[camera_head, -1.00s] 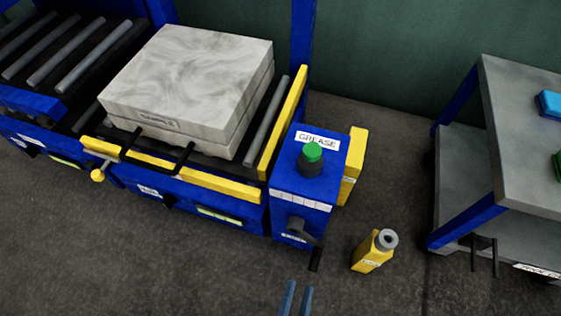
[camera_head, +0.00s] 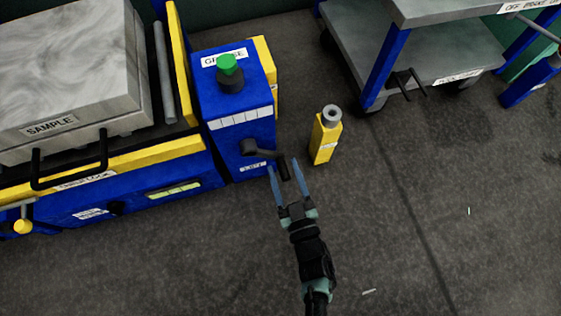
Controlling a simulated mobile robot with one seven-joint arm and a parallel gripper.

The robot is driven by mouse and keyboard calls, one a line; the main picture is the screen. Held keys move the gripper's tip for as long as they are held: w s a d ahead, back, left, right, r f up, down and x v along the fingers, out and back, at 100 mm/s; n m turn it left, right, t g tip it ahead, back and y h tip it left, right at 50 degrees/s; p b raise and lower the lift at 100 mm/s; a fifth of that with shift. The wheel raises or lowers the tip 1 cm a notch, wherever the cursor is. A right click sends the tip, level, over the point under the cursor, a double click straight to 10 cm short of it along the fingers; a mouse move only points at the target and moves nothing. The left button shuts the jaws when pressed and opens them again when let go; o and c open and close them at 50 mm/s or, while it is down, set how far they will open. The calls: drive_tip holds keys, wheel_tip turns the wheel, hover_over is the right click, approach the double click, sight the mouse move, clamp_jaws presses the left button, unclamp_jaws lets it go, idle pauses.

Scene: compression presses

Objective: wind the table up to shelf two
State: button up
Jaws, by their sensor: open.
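A blue box (camera_head: 227,125) with a green knob on top and a "GREASE" label stands at the right end of the table (camera_head: 150,163), which has a blue frame and yellow rails. A dark crank (camera_head: 262,151) sticks out of the box's front, above a small label that may read "LIFT". Its handle hangs down at the right. My gripper (camera_head: 282,165) is open, its two blue fingers one on each side of the crank handle in the picture. I cannot tell whether they touch it. The grey "SAMPLE" block (camera_head: 85,60) lies on the table.
A yellow bottle (camera_head: 325,136) with a grey cap stands on the floor right of the crank. A grey shelved cart (camera_head: 425,68) with blue posts and an "OFF BRAKE ON" label stands at the upper right.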

sight(280, 158)
drive_tip(key=shift+b+x, duration=0.45)
drive_tip(key=shift+x, duration=1.1)
drive_tip(key=shift+c, duration=0.2)
clamp_jaws()
drive_tip(key=shift+d, duration=0.25)
